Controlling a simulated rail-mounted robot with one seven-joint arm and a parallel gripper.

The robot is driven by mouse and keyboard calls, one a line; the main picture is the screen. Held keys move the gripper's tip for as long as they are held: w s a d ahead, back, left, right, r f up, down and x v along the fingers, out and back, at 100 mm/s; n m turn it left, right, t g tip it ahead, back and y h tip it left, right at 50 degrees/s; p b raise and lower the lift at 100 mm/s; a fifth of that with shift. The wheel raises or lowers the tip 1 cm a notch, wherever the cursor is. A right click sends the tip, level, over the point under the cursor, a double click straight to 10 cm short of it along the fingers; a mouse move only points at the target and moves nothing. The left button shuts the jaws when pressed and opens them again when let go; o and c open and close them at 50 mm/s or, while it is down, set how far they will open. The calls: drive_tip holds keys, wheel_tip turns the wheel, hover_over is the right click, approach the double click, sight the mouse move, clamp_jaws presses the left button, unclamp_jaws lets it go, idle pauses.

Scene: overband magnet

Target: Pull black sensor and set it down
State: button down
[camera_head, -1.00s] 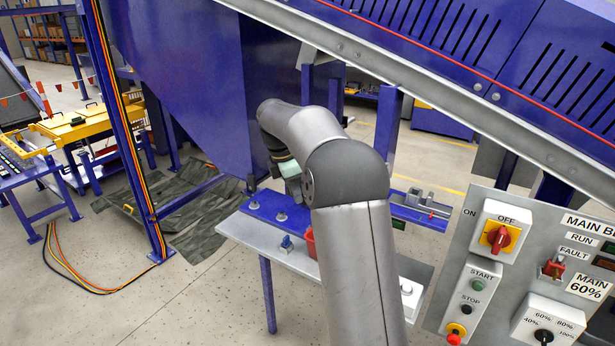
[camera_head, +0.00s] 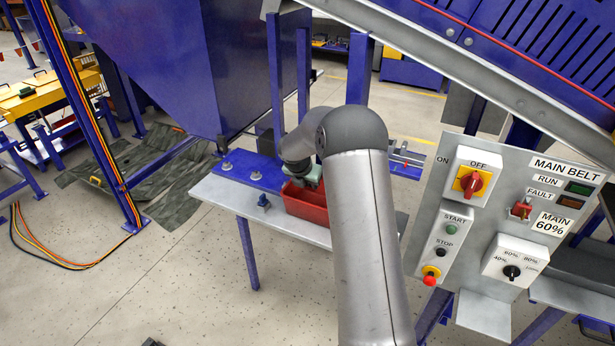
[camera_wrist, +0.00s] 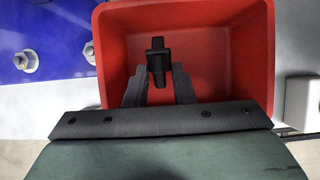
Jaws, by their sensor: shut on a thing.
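The black sensor (camera_wrist: 158,58) is a small dark piece held at the tips of my gripper (camera_wrist: 158,75) in the wrist view. My gripper is shut on it, and both sit over the open top of a red bin (camera_wrist: 245,60). I cannot tell whether the sensor touches the bin floor. In the head view the red bin (camera_head: 305,208) stands on the grey bench, and my arm hides part of it. The fingers and sensor are hidden there.
A blue plate with bolts (camera_head: 245,170) lies along the bench (camera_head: 215,192), left of the bin. A small blue fitting (camera_head: 263,201) stands near it. The control panel (camera_head: 520,220) is at the right, and the sloping conveyor frame (camera_head: 440,55) passes overhead.

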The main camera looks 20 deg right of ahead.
drive_tip(key=shift+f, duration=3)
drive_tip(key=c, duration=1.1)
unclamp_jaws()
drive_tip(key=shift+c, duration=0.2)
drive_tip(key=shift+r, duration=0.15)
drive_tip(key=b+v, duration=0.3)
drive_tip(key=v, duration=1.4)
drive_tip(key=shift+a, duration=0.15)
